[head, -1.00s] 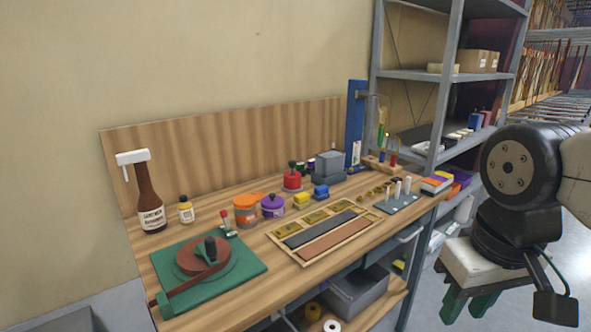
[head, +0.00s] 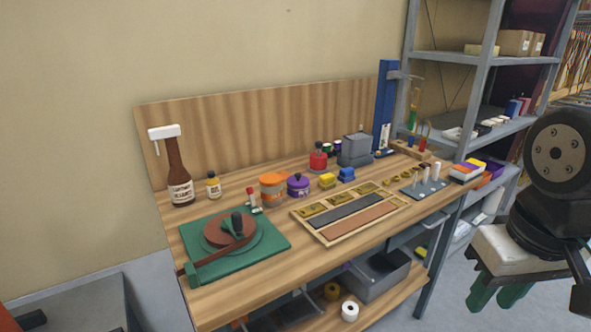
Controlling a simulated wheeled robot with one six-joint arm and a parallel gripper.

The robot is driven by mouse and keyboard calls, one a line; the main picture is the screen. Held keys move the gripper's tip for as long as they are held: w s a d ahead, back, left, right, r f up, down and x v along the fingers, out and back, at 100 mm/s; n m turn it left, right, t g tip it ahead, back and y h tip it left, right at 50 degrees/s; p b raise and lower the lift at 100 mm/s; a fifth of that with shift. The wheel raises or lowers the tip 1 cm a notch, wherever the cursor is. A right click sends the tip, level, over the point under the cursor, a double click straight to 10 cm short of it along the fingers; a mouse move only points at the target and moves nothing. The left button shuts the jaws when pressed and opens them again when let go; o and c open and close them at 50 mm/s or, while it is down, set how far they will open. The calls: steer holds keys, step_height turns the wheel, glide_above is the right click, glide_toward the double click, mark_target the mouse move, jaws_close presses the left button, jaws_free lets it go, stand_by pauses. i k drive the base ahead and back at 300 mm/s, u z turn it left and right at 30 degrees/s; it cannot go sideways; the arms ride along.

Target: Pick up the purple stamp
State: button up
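A squat purple pot-shaped item (head: 298,186) with a knob on top stands upright on the wooden workbench (head: 270,297), right of an orange jar (head: 273,187). I cannot tell for sure which purple thing is the stamp. My gripper (head: 494,294), with green fingers, hangs in front of the bench at the right, far from them. Its fingers look apart, with nothing between them.
A green turntable base (head: 270,247) and a brown bottle (head: 180,180) stand at the left. A framed wooden tray (head: 325,238) lies centre. Orange and purple boxes (head: 468,172) sit at the right end. Metal shelving (head: 490,60) stands behind. Floor by my gripper is clear.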

mark_target(337, 145)
steer(key=k, duration=1.25)
steer(key=z, duration=0.55)
steer(key=i, duration=0.65)
steer(key=z, duration=0.7)
steer(key=i, duration=2.15)
steer(key=u, duration=1.4)
steer(key=i, duration=0.8)
steer(key=u, duration=0.85)
